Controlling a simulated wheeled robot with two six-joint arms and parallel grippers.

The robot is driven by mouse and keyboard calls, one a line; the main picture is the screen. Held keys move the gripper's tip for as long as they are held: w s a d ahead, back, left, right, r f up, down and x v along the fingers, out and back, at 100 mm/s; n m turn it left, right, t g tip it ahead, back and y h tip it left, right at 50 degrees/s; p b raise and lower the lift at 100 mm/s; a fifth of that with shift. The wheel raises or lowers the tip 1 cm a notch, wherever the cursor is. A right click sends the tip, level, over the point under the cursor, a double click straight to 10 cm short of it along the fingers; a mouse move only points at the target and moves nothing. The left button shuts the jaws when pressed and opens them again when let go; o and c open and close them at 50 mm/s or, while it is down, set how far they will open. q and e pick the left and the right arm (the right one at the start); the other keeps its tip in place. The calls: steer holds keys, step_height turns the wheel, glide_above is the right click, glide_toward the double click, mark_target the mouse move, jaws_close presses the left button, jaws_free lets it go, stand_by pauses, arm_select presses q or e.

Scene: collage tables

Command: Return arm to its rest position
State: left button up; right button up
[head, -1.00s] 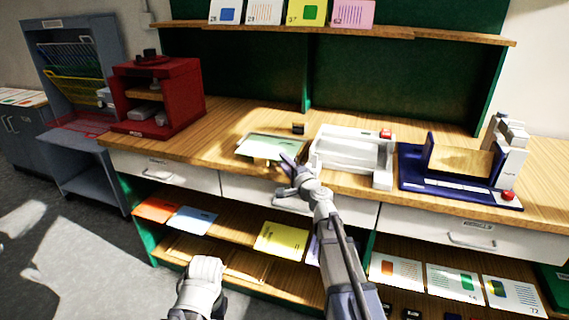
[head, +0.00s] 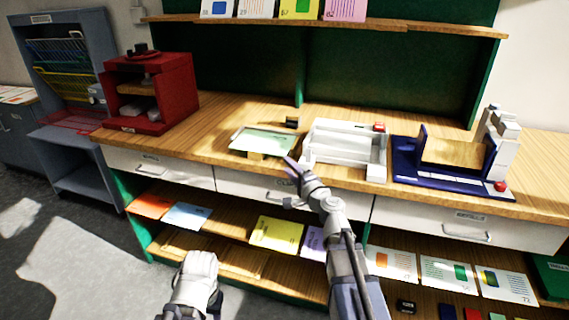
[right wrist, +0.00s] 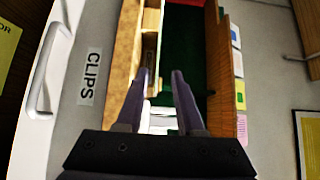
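My right gripper (head: 290,166) is in front of the table's front edge, near the middle drawer and just below a pale green sheet on a small tray (head: 262,142). In the right wrist view its two dark fingers (right wrist: 159,75) are apart with nothing between them. My right arm reaches up from the bottom of the head view. My left gripper (head: 200,266) is low, in front of the lower shelf; its fingers are not clear enough to judge.
The wooden tabletop (head: 215,120) holds a red cabinet (head: 150,92), a white tray (head: 345,150) and a blue press-like device (head: 450,160). A drawer label reading CLIPS (right wrist: 89,76) is beside my right gripper. Coloured cards lie on the lower shelf (head: 245,262).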

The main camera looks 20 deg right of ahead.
stand_by(0.5)
steer(key=s+a+f+n+g+y, duration=0.2)
steer(key=a+f+n+g, duration=0.15)
steer(key=a, duration=0.35)
steer(key=s+a+f+n+g+y, duration=0.25)
steer(key=a+n, duration=0.25)
steer(key=a, duration=0.3)
steer(key=s+a+f+n+g+h, duration=0.2)
steer(key=s+a+f+n+g, duration=0.65)
steer(key=s+f, duration=0.5)
steer(key=s+d+f+n+g+h, duration=0.1)
steer(key=s+d+g+h, duration=0.1)
steer(key=s+h, duration=0.3)
steer(key=s+d+f+n+g+h, duration=0.1)
steer(key=s+d+n+g+h, duration=0.15)
steer(key=s, duration=0.45)
step_height(320, 180, up, 16)
steer(key=t+p, duration=0.1)
steer(key=p, duration=1.5)
steer(key=shift+w+m, duration=0.15)
steer(key=shift+m, duration=0.3)
steer(key=shift+f, duration=0.15)
